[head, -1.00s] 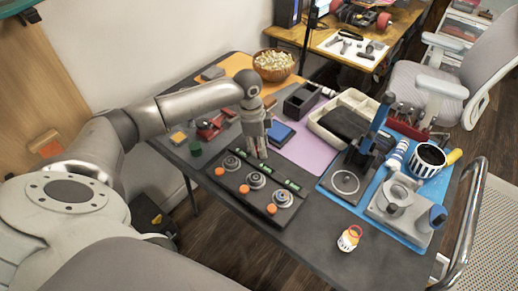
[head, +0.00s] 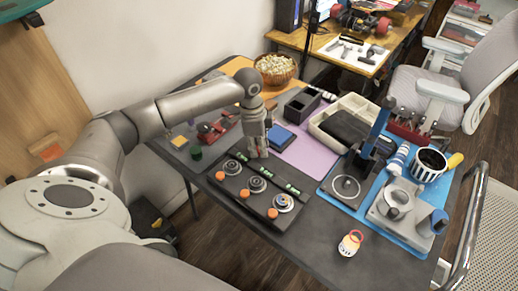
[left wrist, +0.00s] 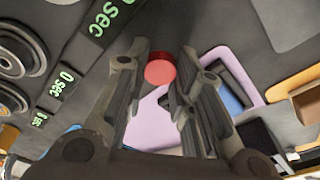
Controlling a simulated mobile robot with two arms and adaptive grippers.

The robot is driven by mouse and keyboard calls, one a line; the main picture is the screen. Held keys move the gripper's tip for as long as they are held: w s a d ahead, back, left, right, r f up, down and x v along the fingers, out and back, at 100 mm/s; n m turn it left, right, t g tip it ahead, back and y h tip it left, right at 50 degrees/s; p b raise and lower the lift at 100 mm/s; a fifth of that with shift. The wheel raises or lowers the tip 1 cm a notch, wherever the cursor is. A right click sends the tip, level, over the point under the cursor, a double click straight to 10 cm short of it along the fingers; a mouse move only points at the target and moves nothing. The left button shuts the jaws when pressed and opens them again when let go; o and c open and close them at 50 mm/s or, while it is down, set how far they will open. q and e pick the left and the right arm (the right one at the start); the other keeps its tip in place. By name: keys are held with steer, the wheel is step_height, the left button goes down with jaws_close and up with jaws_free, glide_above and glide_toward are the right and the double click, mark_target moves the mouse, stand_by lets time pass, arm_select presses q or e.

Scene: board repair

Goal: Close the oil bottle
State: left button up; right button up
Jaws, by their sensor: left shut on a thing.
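My left gripper (head: 258,151) is above the back edge of the black panel with dials, fingers pointing down. In the left wrist view its fingers (left wrist: 164,62) are shut on a small round red cap (left wrist: 160,69). I cannot tell whether the cap touches anything below it. No bottle shows under the fingers. A slim blue-and-white bottle (head: 398,157) stands at the right on the blue mat; I cannot tell if it is the oil bottle. A small white container with an orange-red ring (head: 350,243) stands at the table's front. My right gripper is not in view.
The black panel (head: 240,193) carries dials, orange knobs and green displays. A blue box (head: 281,138) lies on the purple mat (head: 318,151). A soldering stand (head: 345,187) and grey device (head: 396,202) occupy the blue mat. The table's front middle (head: 310,225) is clear.

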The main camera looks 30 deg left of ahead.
arm_select(q)
steer(key=s+r, duration=0.1)
steer(key=r, duration=0.1)
steer(key=s+r, duration=0.3)
steer(key=r, duration=0.2)
steer(key=shift+s+d, duration=0.15)
steer(key=shift+s, duration=0.1)
steer(key=s+r, duration=0.1)
steer(key=s, duration=0.2)
steer(key=s+r, duration=0.2)
steer(key=s, duration=0.1)
steer(key=s+d+r, duration=0.1)
steer(key=s, duration=0.2)
steer(key=shift+s+r, duration=0.2)
steer(key=shift+s, duration=0.05)
